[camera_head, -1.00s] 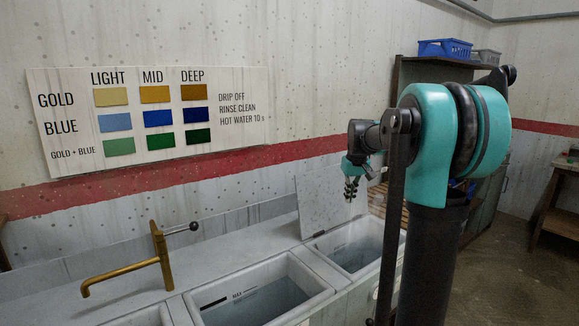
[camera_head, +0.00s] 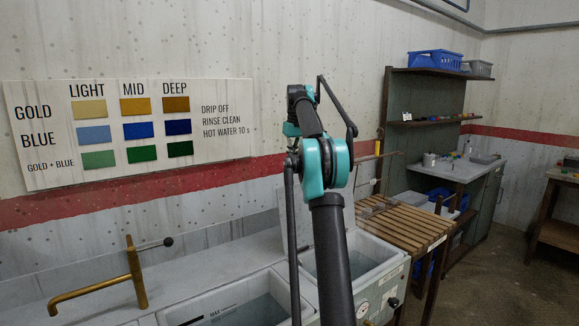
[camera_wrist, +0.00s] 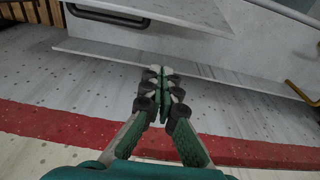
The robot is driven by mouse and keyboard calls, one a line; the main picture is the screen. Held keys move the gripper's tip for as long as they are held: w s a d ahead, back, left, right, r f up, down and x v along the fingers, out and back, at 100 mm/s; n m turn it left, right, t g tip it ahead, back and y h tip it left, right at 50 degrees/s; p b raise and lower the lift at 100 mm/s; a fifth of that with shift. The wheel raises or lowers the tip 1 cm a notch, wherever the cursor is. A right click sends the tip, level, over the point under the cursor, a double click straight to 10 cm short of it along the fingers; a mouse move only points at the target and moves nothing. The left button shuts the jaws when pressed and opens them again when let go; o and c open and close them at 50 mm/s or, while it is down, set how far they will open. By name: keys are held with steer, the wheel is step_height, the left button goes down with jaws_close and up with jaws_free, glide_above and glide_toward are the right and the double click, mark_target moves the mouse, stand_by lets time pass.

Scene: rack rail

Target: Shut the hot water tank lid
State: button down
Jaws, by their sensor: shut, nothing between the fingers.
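The hot water tank (camera_head: 393,268) is the right-hand basin in the head view, with its inside showing. Its pale lid (camera_head: 283,222) stands raised at the back, mostly hidden behind my arm. In the wrist view, my gripper (camera_wrist: 163,84) is shut and empty, its fingertips over a pale surface near the wall. A broad pale panel (camera_wrist: 205,38) lies beyond the fingertips and looks like the lid, though I cannot tell for certain. I see no clear contact. In the head view my arm's links hide the fingers.
A brass tap (camera_head: 130,275) and a second basin (camera_head: 240,305) are left of the tank. A slatted wooden rack (camera_head: 412,225) adjoins it on the right. A colour chart (camera_head: 130,128) hangs on the wall. Shelves with a blue basket (camera_head: 435,62) stand farther right.

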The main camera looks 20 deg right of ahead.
step_height(320, 180, down, 8)
steer(key=s, duration=0.2)
steer(key=shift+s+d, duration=0.3)
steer(key=shift+d, duration=0.15)
steer(key=shift+r, duration=0.1)
